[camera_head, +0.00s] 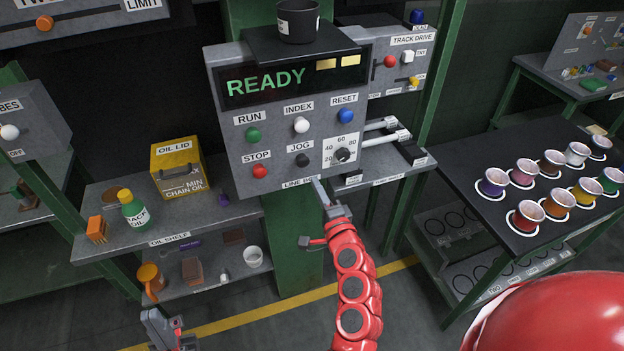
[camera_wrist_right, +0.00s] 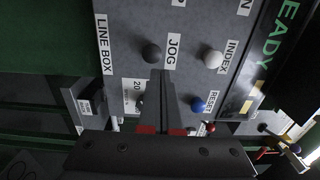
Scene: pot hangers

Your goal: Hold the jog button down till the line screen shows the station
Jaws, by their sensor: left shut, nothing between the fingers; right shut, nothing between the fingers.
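The grey line box (camera_head: 222,165) carries a dark screen (camera_head: 290,78) that shows READY in green letters, with two yellow blocks beside it. The black jog button (camera_head: 302,160) is at the lower middle of the panel, under the JOG label. My right gripper (camera_head: 317,181) is shut and empty, just below and right of the button in the head view. In the right wrist view its fingertips (camera_wrist_right: 157,74) lie close to the jog button (camera_wrist_right: 152,53); I cannot tell whether they touch. My left gripper (camera_head: 163,318) is shut and empty, low at the left.
The green RUN (camera_head: 253,135), white INDEX (camera_head: 301,125), red STOP (camera_head: 260,171) and blue RESET (camera_head: 346,115) buttons and a dial (camera_head: 342,155) surround the jog button.

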